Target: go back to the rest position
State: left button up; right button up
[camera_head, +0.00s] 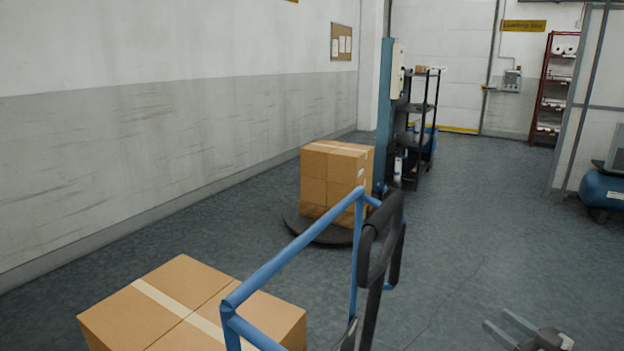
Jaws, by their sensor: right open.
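My right gripper (497,318) is at the bottom right edge of the head view. Its two fingers are apart, with only floor showing between them, and it is empty. It is clear of the cart handle to its left. My left gripper does not show.
A blue cart frame (290,252) with a black handle (381,240) stands close in front, beside a taped carton (165,305). Stacked cartons (335,178) sit on a round dark turntable (300,224) by a blue mast (384,120). A blue tank (603,190) is at right. Floor between is clear.

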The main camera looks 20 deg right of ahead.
jog(key=s+a+f+m+g+h, duration=0.1)
jog(key=a+f+g, duration=0.2)
jog(key=a+f, duration=0.45)
jog(key=a+f+g+h, duration=0.1)
jog(key=a+f+g, duration=0.3)
jog(key=a, duration=0.6)
jog(key=s+a+r+n+g+y, duration=0.1)
jog(key=s+a+r+g, duration=0.25)
jog(key=s+a, duration=0.4)
jog(key=s+a+r+n+g, duration=0.1)
jog(key=s+a+r+g, duration=0.3)
jog(key=a, duration=0.6)
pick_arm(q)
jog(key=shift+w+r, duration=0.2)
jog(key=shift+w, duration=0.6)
pick_arm(e)
jog(key=w+a+f+t+y, duration=0.2)
jog(key=w+a+f+t, duration=0.3)
jog(key=f, duration=0.4)
jog(key=shift+a+n+t+y, duration=0.3)
jog(key=shift+n+t+y, duration=0.1)
jog(key=shift+t, duration=0.45)
